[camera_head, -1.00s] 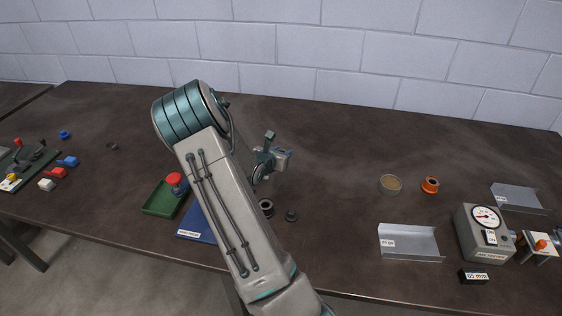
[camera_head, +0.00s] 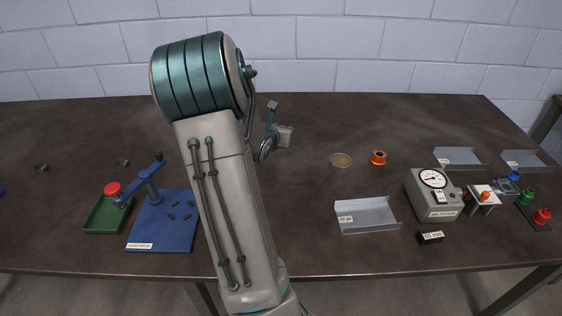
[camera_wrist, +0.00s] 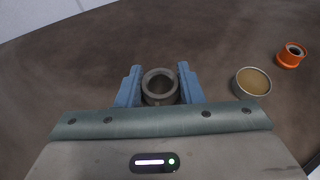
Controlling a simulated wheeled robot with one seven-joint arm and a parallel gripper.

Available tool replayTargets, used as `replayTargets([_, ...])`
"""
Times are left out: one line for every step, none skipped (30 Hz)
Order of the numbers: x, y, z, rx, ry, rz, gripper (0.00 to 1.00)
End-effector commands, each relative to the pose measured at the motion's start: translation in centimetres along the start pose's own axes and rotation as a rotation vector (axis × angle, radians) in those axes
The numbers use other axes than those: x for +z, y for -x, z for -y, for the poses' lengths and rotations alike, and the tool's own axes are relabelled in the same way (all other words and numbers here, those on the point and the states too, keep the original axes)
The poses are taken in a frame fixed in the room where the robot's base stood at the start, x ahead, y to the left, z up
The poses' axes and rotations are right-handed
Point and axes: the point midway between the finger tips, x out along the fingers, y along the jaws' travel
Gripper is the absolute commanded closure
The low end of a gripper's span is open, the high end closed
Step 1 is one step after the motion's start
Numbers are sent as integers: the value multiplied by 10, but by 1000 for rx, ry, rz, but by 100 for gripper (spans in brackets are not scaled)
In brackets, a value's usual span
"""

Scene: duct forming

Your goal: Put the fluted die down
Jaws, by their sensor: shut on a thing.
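In the wrist view my gripper (camera_wrist: 160,84) is shut on a dark grey, hollow round piece, the fluted die (camera_wrist: 160,92). Its open bore faces the camera, and a blue finger presses on each side. Flutes cannot be made out. The brown bench top shows beyond it; I cannot tell how high it is held. In the head view my arm stands in front of the bench, and the held die cannot be made out there.
A round tan-filled dish (camera_head: 340,160) and an orange ring (camera_head: 378,158) stand to the right. Nearer are a metal tray (camera_head: 368,216) and a dial gauge (camera_head: 434,194). A blue hand press (camera_head: 160,224) and a green tray (camera_head: 106,214) are left. The back middle is clear.

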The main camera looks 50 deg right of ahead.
Motion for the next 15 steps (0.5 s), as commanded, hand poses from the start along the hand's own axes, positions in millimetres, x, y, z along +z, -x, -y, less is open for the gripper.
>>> replayTargets([2,-2,21,-32,-18,2,100])
replayTargets([3,-2,31,-48,-24,3,100])
replayTargets([3,-2,44,-68,-32,3,100])
replayTargets([3,-2,54,-83,-38,3,100])
replayTargets([3,-2,63,-97,-44,3,100])
replayTargets([4,-2,74,-115,-52,3,100])
replayTargets([4,-1,83,-129,-57,4,100])
replayTargets([4,-1,91,-141,-62,5,100])
replayTargets([4,0,100,-155,-67,5,100])
replayTargets([4,1,106,-165,-70,5,100])
replayTargets([4,2,112,-175,-74,5,100])
replayTargets([4,2,117,-184,-78,6,100])
replayTargets([4,3,122,-191,-80,6,100])
replayTargets([4,3,125,-196,-82,6,100])
replayTargets([3,4,128,-202,-83,7,100])
